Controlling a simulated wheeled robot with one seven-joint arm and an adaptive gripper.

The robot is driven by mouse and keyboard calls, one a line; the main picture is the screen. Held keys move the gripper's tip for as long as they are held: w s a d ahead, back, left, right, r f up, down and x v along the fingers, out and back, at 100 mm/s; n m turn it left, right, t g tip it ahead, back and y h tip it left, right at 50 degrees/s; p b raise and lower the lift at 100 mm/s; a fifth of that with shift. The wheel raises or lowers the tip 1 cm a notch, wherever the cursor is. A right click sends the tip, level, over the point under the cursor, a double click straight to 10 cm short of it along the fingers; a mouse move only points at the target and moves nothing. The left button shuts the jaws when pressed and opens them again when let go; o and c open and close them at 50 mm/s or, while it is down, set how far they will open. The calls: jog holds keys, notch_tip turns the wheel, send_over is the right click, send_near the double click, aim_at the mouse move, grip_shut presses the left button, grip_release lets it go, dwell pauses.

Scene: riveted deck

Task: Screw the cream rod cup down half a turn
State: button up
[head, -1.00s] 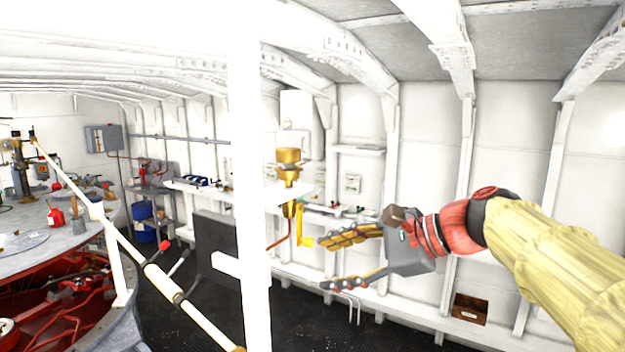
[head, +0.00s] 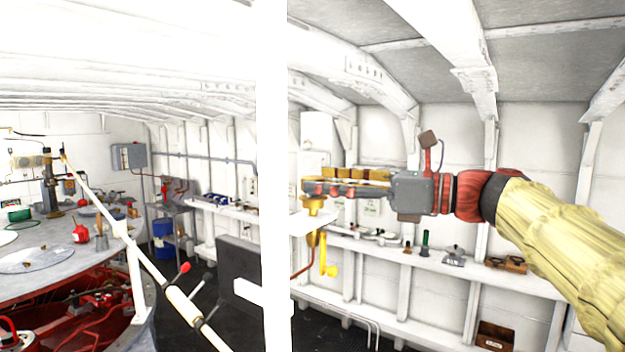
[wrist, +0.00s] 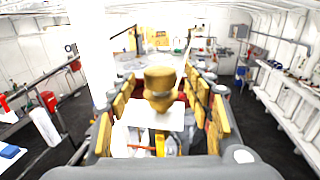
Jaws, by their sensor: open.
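The cup (head: 313,205) is brass-gold here and stands upright on a white bracket beside the white post. A gold fitting with a yellow lever (head: 329,269) hangs below it. My gripper (head: 316,181) is level at the cup's height, its fingers pointing left, and hides the cup's top in the head view. In the wrist view the cup (wrist: 160,79) shows between the two open rows of yellow-padded fingers (wrist: 161,70), with gaps on both sides. I cannot see it touching either finger.
The white post (head: 275,180) stands just left of the cup, and the bracket plate (wrist: 135,137) lies under it. A cream diagonal rod (head: 180,300) with levers is further left. A shelf (head: 440,258) with small tools runs along the wall behind.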

aim_at(313, 177)
jog(key=shift+x, duration=1.55)
jog(key=shift+c, duration=0.6)
jog(key=c, duration=1.1)
